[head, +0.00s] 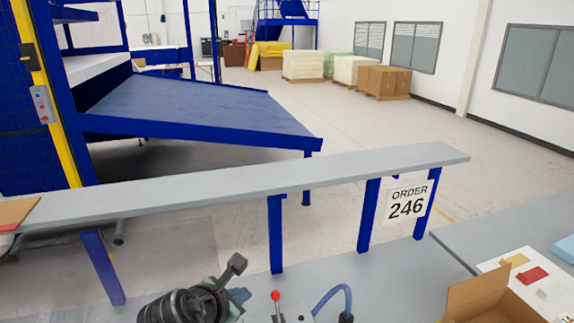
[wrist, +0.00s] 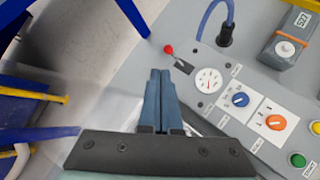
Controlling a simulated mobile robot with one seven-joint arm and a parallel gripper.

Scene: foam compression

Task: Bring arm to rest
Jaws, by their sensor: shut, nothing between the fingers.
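My gripper (wrist: 160,73) shows in the wrist view with its two blue-grey fingers shut together and nothing between them. It is above the grey control panel's left part, just left of a round white gauge (wrist: 208,80). A red-tipped lever (wrist: 169,49) is just beyond the fingertips; I cannot tell the height gap between them. In the head view, part of my arm shows at the bottom edge, left of the same red-tipped lever (head: 276,296). The fingers cannot be made out clearly there.
The panel carries a blue knob (wrist: 240,100), an orange knob (wrist: 275,122) and a green button (wrist: 298,160). A blue cable (wrist: 205,20) and a grey box (wrist: 287,40) stand behind. A grey rail (head: 250,178) crosses ahead; an open cardboard box (head: 490,298) is at right.

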